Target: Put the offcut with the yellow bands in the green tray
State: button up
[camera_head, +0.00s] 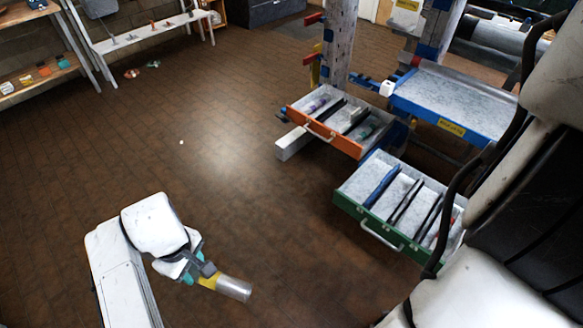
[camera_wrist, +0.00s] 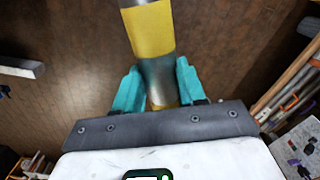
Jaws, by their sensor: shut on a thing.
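The offcut (camera_head: 234,288) is a short silvery cylinder with yellow bands. In the wrist view the offcut (camera_wrist: 151,30) points away from the palm, between the teal fingers. My gripper (camera_head: 197,275) is shut on it and holds it at the lower left of the head view, over the floor. The fingers also show in the wrist view (camera_wrist: 156,92). The green tray (camera_head: 393,239) is a pulled-out drawer at the right of the head view, with dark dividers and a white handle. It is well to the right of my gripper and apart from it.
An orange drawer (camera_head: 322,136) stands open above and left of the green one, with items inside. A blue tray (camera_head: 447,124) with a yellow label is behind. A pale beam (camera_head: 293,143) juts out near the orange drawer. The brown floor (camera_head: 200,180) between is mostly clear.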

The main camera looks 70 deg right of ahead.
aim_at(367, 185)
jog(key=l+z, duration=0.15)
jog(key=z, duration=0.35)
jog(key=k+l+z, duration=0.1)
jog(key=l+z, duration=0.15)
jog(key=z, duration=0.25)
jog(key=l+z, duration=0.15)
jog(key=z, duration=0.3)
jog(key=i+l, duration=0.1)
jog(key=l, duration=0.7)
jog(key=z, duration=0.05)
